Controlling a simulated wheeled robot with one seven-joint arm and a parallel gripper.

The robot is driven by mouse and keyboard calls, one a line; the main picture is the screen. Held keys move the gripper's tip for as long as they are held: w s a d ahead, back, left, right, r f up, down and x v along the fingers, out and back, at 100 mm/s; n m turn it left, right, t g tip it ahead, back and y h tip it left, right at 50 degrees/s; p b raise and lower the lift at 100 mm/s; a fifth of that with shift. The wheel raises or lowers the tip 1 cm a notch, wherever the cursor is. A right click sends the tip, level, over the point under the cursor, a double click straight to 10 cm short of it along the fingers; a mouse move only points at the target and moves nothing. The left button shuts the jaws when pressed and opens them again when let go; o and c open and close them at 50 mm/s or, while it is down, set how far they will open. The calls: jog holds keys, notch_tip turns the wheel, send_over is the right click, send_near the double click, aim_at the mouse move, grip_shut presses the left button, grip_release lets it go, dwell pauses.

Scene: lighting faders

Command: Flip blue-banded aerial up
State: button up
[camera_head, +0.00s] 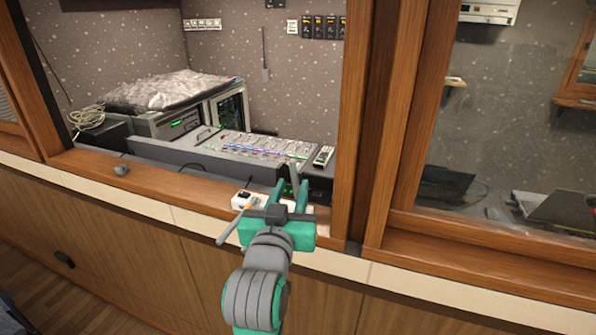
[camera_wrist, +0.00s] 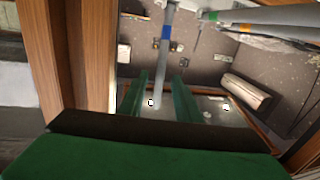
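The blue-banded aerial (camera_wrist: 165,50) is a grey rod in the wrist view. It runs from the top edge down between my gripper's two green fingers, and its blue band is near the top. My gripper (camera_wrist: 162,82) is open, with a visible gap beside the rod; I cannot tell how deep the rod sits between the fingers. In the head view my gripper (camera_head: 290,188) is over the wooden ledge. A grey rod piece shows at its fingers, but no blue band can be made out there.
A green-banded aerial (camera_wrist: 225,14) and an orange-banded aerial (camera_wrist: 275,29) lie close by at right in the wrist view. A small white box (camera_head: 242,200) sits on the ledge beside my gripper. A wooden window post (camera_head: 352,120) stands right; a fader console (camera_head: 255,146) is behind.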

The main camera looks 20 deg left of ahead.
jog(key=w+a, duration=0.1)
jog(key=w, duration=0.7)
jog(key=shift+a, duration=0.15)
jog(key=shift+c, duration=0.5)
grip_shut()
